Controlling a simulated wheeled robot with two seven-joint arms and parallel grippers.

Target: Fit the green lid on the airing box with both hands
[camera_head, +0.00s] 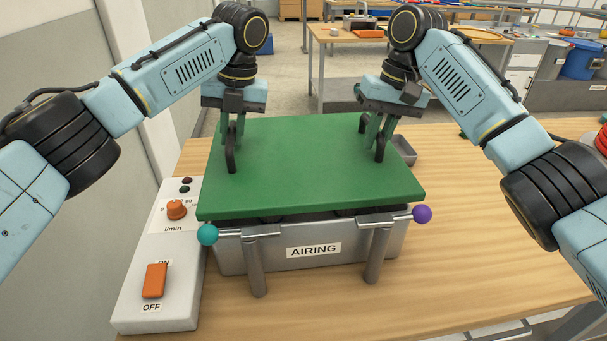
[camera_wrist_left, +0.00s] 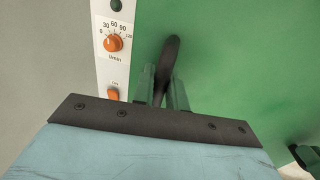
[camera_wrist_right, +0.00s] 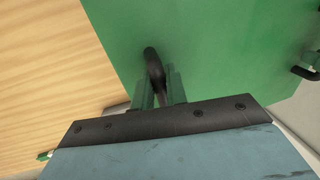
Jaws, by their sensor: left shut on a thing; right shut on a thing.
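The flat green lid (camera_head: 310,170) lies over the grey metal box labelled AIRING (camera_head: 330,262). A dark gap shows between the lid's front edge and the box; whether the lid touches the box farther back is hidden. My left gripper (camera_head: 235,135) is shut on the lid's left black handle (camera_head: 230,160), also seen in the left wrist view (camera_wrist_left: 169,55). My right gripper (camera_head: 376,133) is shut on the right black handle (camera_head: 380,150), also in the right wrist view (camera_wrist_right: 153,66). The lid covers the box's opening and inside.
Two metal posts with arms stand at the box front, near a teal ball (camera_head: 207,234) and a purple ball (camera_head: 422,214). A white control panel (camera_head: 185,290) with orange dial and switch stands left. A small grey tray (camera_head: 405,150) is behind right. The wooden table (camera_head: 480,260) is clear at right.

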